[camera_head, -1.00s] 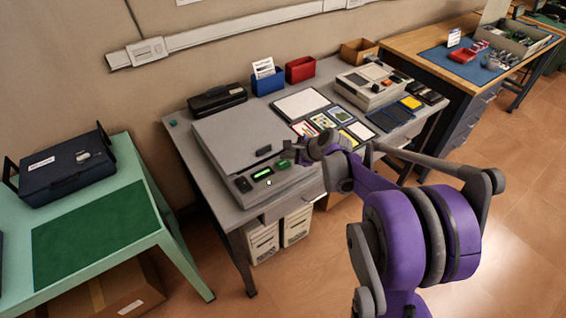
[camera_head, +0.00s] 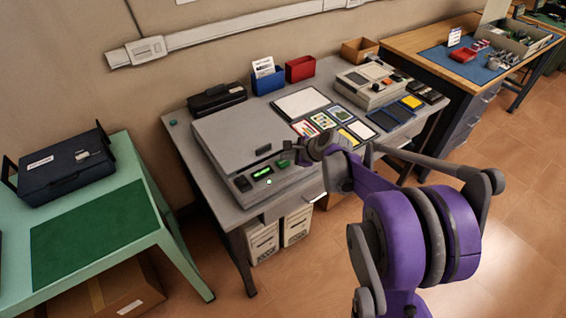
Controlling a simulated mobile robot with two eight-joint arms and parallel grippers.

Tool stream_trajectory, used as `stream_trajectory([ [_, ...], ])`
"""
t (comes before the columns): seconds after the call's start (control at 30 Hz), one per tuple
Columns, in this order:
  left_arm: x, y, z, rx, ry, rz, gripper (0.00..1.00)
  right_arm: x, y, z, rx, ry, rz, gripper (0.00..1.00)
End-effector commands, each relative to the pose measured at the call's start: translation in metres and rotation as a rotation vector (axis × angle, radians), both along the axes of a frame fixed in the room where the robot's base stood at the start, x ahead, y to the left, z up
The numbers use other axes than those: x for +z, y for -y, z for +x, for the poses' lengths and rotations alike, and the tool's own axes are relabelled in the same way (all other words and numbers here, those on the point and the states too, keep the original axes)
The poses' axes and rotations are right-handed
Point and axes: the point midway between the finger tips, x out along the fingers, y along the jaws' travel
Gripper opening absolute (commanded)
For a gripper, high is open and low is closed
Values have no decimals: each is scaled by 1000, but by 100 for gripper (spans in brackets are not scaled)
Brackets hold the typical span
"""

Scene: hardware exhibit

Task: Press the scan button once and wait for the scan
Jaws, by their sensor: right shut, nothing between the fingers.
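The grey flatbed scanner (camera_head: 232,137) sits with its lid closed on the left part of the grey desk. Its front panel has a small lit green display (camera_head: 262,173), a dark square part (camera_head: 242,183) on the left and a green button (camera_head: 283,163) on the right. My right gripper (camera_head: 298,156) is shut and empty, with its tip right beside the green button. I cannot tell whether it touches the button, as the tip is small and partly hidden by the wrist. My left gripper is not in view.
On the desk are several cards (camera_head: 322,121), a white sheet (camera_head: 300,103), a beige device (camera_head: 371,84), a blue holder (camera_head: 267,81) and a red holder (camera_head: 300,69). A green table (camera_head: 150,222) with a dark case (camera_head: 66,169) stands at left.

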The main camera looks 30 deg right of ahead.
Motion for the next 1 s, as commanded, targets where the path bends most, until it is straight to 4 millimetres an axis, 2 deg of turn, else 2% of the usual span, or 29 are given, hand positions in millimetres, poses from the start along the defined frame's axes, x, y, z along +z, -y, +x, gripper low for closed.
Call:
stream_trajectory([
  [1.0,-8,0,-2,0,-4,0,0,-9,0,0,0,0,0,0],
])
